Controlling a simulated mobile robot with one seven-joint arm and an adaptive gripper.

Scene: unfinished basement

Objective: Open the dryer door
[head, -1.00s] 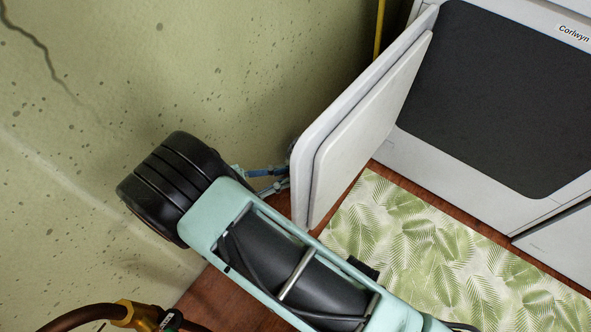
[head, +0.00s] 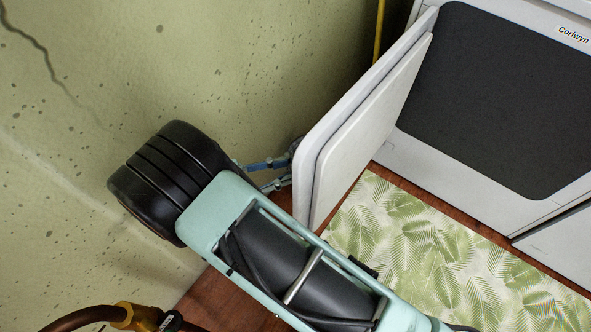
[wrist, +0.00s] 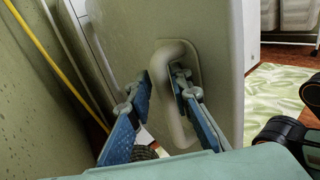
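The white dryer door (head: 365,125) stands swung wide out from the white dryer (head: 455,175), whose front shows a large dark area. The door's outer face and grey loop handle (wrist: 174,95) show in the wrist view. My gripper (wrist: 160,92) has its two blue fingers spread apart, one on each side of the handle bar. The right finger is close to the bar; I cannot tell if it touches. The left finger is clear of it. In the head view my gripper (head: 280,174) is at the door's outer side, its tips partly hidden.
A green spotted wall (head: 200,60) is close on the left, beside my arm. A yellow pipe (head: 379,32) runs down near the dryer. A leaf-patterned mat (head: 420,240) lies on the wooden floor. A brass-fitted hose (head: 130,315) is at the lower left.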

